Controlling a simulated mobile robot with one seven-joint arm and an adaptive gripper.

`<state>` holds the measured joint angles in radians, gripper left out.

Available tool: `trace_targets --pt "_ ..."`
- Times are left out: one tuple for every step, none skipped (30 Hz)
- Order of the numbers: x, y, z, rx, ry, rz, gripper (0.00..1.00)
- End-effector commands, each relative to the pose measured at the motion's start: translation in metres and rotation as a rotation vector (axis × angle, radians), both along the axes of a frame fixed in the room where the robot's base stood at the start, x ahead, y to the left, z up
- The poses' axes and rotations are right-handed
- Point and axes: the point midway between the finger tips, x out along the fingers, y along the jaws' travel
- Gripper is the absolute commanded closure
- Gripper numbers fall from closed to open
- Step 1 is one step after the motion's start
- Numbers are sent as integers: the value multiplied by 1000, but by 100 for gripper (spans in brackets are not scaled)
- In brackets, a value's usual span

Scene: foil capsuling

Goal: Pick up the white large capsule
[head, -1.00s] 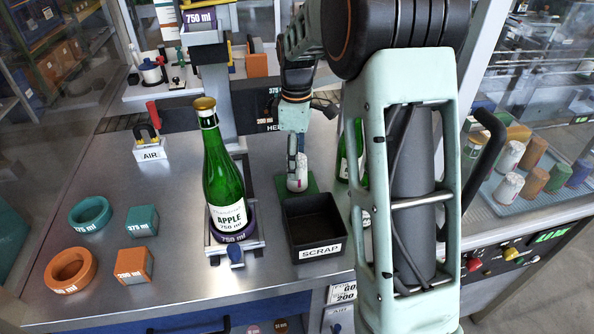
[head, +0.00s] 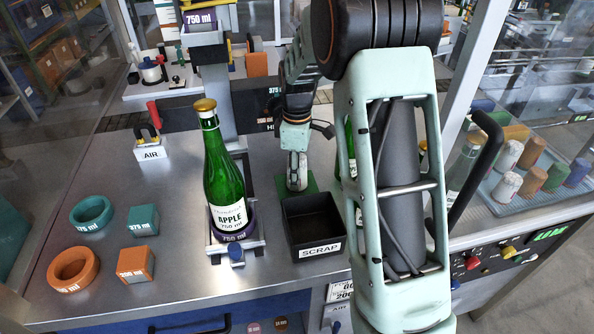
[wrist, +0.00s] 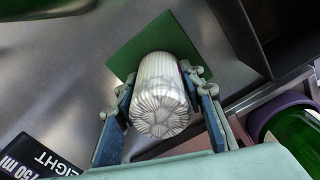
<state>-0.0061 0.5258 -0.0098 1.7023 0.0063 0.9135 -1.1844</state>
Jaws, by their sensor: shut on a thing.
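The white large capsule (wrist: 160,95) is pleated and silvery white, with its closed end facing the wrist camera. My gripper (wrist: 160,108) is shut on it, with one blue-grey finger against each side. In the head view my gripper (head: 297,172) is low over the green pad (head: 311,183) and mostly hides the capsule. The green pad also shows behind the capsule in the wrist view (wrist: 125,62). I cannot tell whether the capsule still touches the pad.
A black scrap bin (head: 318,251) stands just in front of the pad. A green apple bottle (head: 222,170) with a gold top stands upright in a holder to the left. Several capsules stand on a tray (head: 572,200) at the right. The counter's left front holds orange and teal rings and blocks.

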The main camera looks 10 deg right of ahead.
Motion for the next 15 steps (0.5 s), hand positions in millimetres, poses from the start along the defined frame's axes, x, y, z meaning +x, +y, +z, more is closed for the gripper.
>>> trace_targets --pt "0 0 0 0 0 0 70" --pt "0 0 0 0 0 0 70" --pt "0 0 0 0 0 0 70" --pt "0 0 0 0 0 0 70" --pt "0 0 0 0 0 0 70" --pt "0 0 0 0 0 0 70" --pt "0 0 0 0 0 0 70" --pt "0 0 1 0 0 0 70" --pt "0 0 2 0 -1 0 70" --pt "0 0 3 0 -1 0 70" --pt "0 0 5 1 -1 0 70" --pt "1 0 8 0 -2 0 70" --pt "1 0 10 0 -3 0 70" --pt "1 0 13 0 -3 0 70" --pt "1 0 18 0 -2 0 70"
